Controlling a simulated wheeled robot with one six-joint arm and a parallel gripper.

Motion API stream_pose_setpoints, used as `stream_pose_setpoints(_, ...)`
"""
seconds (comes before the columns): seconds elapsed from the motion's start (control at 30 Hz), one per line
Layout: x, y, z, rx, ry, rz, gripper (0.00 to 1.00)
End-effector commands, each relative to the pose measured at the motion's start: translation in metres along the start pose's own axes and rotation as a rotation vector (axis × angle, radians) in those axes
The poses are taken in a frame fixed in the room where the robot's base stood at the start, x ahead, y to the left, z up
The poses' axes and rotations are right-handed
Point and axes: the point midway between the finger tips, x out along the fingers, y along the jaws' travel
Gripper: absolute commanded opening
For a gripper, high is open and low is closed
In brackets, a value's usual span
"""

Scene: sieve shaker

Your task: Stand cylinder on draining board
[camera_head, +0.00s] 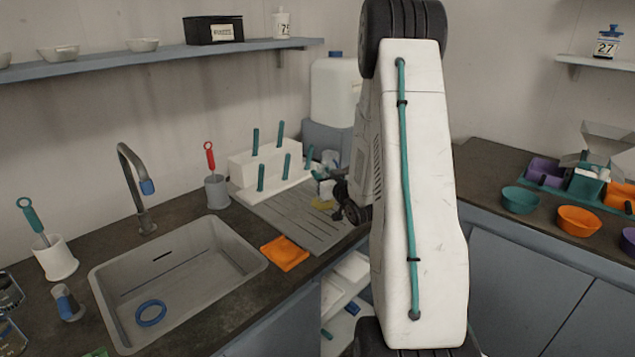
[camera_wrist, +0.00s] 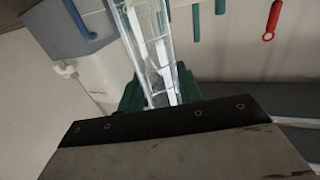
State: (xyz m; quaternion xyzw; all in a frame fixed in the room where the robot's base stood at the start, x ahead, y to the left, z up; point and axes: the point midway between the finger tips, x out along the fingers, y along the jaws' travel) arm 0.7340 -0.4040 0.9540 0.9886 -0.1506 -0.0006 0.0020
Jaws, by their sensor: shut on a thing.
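In the wrist view, my gripper (camera_wrist: 160,88) has green fingers shut on a clear cylinder (camera_wrist: 150,42), which extends from between them to the top edge of the picture. Its far end is out of that view. In the head view, the dark end of my arm (camera_head: 350,205) is over the right part of the grey ribbed draining board (camera_head: 295,222), mostly hidden behind my white arm link. I cannot make out the cylinder clearly there, nor whether it touches the board.
A white rack with teal pegs (camera_head: 262,178) stands at the back of the board. A grey holder (camera_head: 217,192) with a red-handled brush is to its left. The sink (camera_head: 180,280) and an orange cloth (camera_head: 285,253) lie in front. A white container (camera_head: 334,90) stands behind.

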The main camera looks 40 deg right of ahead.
Motion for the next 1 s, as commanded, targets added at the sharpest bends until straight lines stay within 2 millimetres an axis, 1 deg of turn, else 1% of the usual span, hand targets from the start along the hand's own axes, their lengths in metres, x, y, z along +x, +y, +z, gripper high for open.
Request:
stream_pose_setpoints(0.13,0.001,0.0,0.008,0.002,-0.002,-0.002,0.0)
stream_pose_setpoints(0.33,0.0,0.003,0.034,0.001,-0.003,0.003,0.0)
stream_pose_setpoints(0.7,0.0,0.005,0.038,0.0,0.0,0.006,0.0)
stream_pose_setpoints(0.73,0.0,0.006,0.039,0.001,-0.001,0.006,0.38)
stream_pose_setpoints(0.77,0.0,0.006,0.038,0.0,0.0,0.006,0.46)
stream_pose_setpoints(0.8,0.0,0.006,0.038,0.0,0.0,0.006,0.57)
stream_pose_setpoints(1.0,0.0,0.006,0.038,0.0,-0.001,0.006,0.57)
